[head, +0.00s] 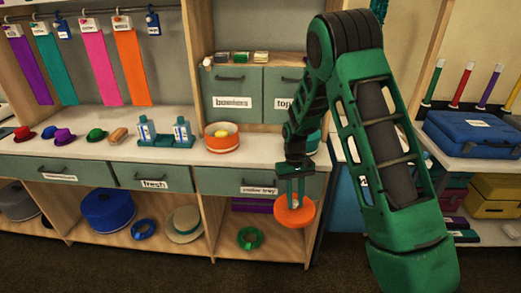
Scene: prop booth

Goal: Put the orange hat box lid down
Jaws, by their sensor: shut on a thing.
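My gripper (295,197) points down in front of the counter, right of centre in the head view. It is shut on the orange hat box lid (298,216), a round orange disc held in the air below the counter's height, in front of the lower shelves. An orange round box (222,143) with a pale band stands on the counter, left of my gripper. It is open at the top and a yellow thing (221,132) shows inside it.
Bottles in a teal holder (166,140) and several small hats (64,136) stand on the counter (105,151). Drawers (235,181) lie below. A green ring (249,238) and a straw hat (184,223) are on the lower shelf. A blue case (470,133) is at right.

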